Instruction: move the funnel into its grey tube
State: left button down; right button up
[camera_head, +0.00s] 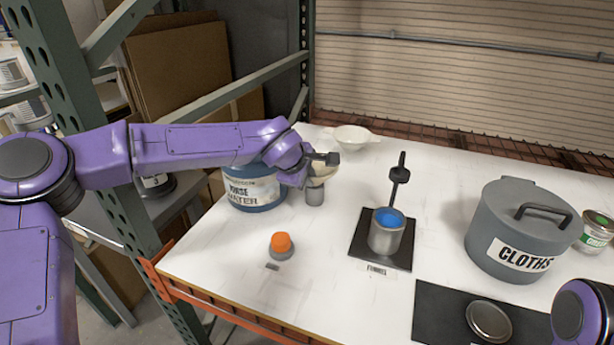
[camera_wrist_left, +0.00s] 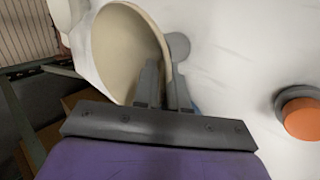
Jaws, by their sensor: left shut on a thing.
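The cream funnel (camera_head: 322,173) is partly hidden behind my left gripper (camera_head: 318,165) in the head view. In the left wrist view the funnel (camera_wrist_left: 122,45) is large and tilted, and the fingers (camera_wrist_left: 165,80) are shut on its edge. The grey tube (camera_head: 315,194) stands on the white table just below the funnel, beside the blue tub. The funnel's spout is hidden, so I cannot tell whether it is inside the tube. My right gripper's fingers are not shown; only a purple part of my right arm is at the lower right.
A blue water tub (camera_head: 255,190) stands left of the tube. A white bowl (camera_head: 352,138) is behind. An orange-topped knob (camera_head: 281,243), a can of blue paint (camera_head: 386,238) on a black mat (camera_head: 362,243), and a grey cloths bin (camera_head: 510,235) stand in front and right.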

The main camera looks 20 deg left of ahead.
pick_arm(q)
jog(key=c, duration=1.1)
grip_release()
jog(key=shift+r, duration=0.1)
jog(key=b+v, duration=0.1)
jog(key=v, duration=0.9)
jog(key=shift+r, duration=0.2)
